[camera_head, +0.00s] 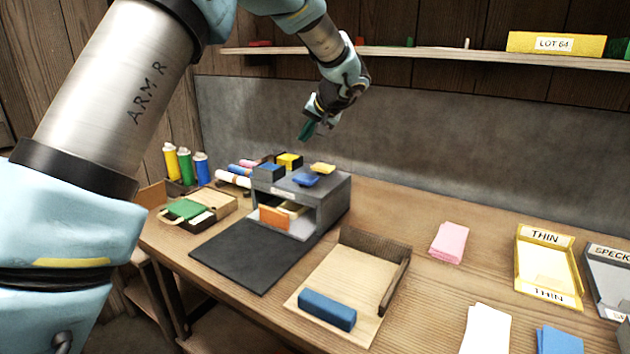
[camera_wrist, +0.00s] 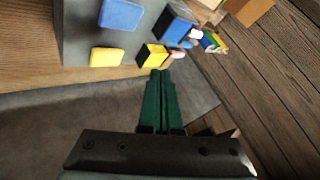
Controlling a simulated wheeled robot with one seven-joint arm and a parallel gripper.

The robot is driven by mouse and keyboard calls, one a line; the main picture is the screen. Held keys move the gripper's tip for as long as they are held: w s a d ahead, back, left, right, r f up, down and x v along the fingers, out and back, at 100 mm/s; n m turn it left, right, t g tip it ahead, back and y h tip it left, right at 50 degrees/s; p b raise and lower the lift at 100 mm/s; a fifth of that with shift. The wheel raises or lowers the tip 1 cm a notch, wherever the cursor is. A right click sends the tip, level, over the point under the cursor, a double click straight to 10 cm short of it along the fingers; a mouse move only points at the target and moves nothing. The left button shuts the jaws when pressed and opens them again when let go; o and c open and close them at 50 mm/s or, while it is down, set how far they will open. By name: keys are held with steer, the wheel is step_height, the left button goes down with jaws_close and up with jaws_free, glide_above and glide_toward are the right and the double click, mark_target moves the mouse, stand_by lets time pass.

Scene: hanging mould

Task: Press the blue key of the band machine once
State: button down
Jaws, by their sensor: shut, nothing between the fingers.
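The band machine (camera_head: 338,192) is a grey box on the bench with an open front. On its top are a flat blue key (camera_head: 306,180) and a flat yellow key (camera_head: 323,168). In the wrist view the blue key (camera_wrist: 120,14) is at the top edge and the yellow key (camera_wrist: 107,57) is nearer. My gripper (camera_head: 305,133) has green fingers and is shut and empty. It is above the machine, apart from it.
An orange piece (camera_head: 273,217) shows in the machine's opening. A black mat (camera_head: 245,250) and a wooden tray (camera_head: 335,275) with a blue block (camera_head: 327,309) lie in front. Spray cans (camera_head: 186,166) stand left. A shelf (camera_head: 430,54) runs above the grey back panel.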

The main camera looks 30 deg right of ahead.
steer(key=shift+d, duration=0.15)
steer(key=b, duration=0.4)
glide_above(303, 177)
steer(key=s, duration=0.2)
step_height(303, 177, down, 8)
steer(key=shift+w+d+r, duration=0.1)
steer(key=shift+d+r, duration=0.05)
steer(key=shift+r, duration=0.05)
steer(key=shift+f+b, duration=0.6)
steer(key=shift+b, duration=0.3)
steer(key=shift+f, duration=0.1)
stand_by(1.0)
steer(key=shift+f+b, duration=0.35)
steer(key=shift+b, duration=0.35)
steer(key=shift+f+b, duration=0.85)
steer(key=shift+b, duration=0.1)
stand_by(0.7)
steer(key=shift+r, duration=0.2)
steer(key=shift+r+p, duration=0.6)
steer(key=shift+r, duration=0.5)
